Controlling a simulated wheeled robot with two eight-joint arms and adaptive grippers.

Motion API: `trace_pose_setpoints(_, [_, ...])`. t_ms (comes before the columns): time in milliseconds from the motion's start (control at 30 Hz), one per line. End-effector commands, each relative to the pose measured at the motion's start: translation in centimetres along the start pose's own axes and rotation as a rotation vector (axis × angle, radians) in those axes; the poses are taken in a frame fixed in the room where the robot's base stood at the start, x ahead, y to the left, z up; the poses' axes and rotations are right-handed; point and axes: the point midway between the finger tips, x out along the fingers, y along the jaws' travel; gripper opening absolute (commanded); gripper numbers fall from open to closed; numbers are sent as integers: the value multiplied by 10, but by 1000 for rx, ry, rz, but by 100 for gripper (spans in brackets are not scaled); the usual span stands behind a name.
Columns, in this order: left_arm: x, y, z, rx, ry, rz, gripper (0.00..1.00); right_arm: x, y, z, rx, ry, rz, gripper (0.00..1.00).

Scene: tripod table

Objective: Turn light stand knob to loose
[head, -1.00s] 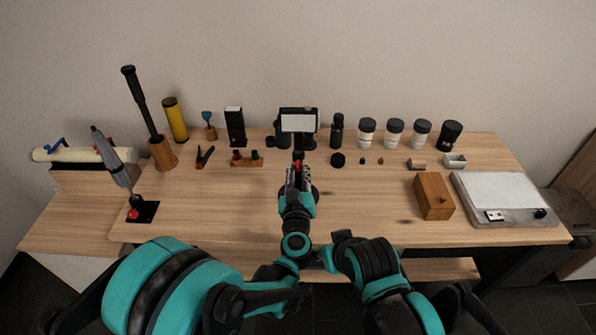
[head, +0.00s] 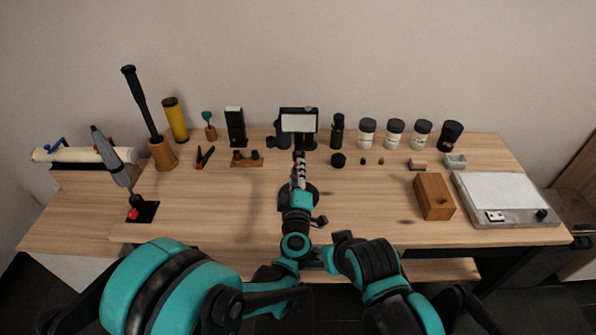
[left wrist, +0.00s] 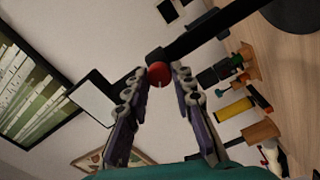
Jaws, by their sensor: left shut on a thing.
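The light stand has a white lit panel (head: 298,123) in a dark frame at the back middle of the table. Its round black base (head: 313,193) shows partly around my left gripper. In the left wrist view its black post (left wrist: 215,35) slants across the top, and its panel (left wrist: 90,98) is at the left. The red knob (left wrist: 160,74) on the post sits between my left fingertips. My left gripper (head: 299,163) is shut on this knob, with its fingers pointing away toward the stand. My right gripper is not in view.
A wooden box (head: 434,197) and a grey-white device (head: 505,198) stand at the right. Jars, a lens and small items line the back. A black stand with a grey tool (head: 112,158) is at the left. The front-left tabletop is clear.

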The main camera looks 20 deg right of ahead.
Motion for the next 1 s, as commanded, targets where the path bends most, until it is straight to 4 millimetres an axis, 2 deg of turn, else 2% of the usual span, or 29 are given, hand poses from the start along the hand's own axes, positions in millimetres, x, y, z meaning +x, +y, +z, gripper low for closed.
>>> trace_pose_setpoints(600, [0, -1, 0, -579, 1, 0, 0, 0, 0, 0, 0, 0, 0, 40])
trace_pose_setpoints(1000, [0, -2, 0, -848, 1, 0, 0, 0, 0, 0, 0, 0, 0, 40])
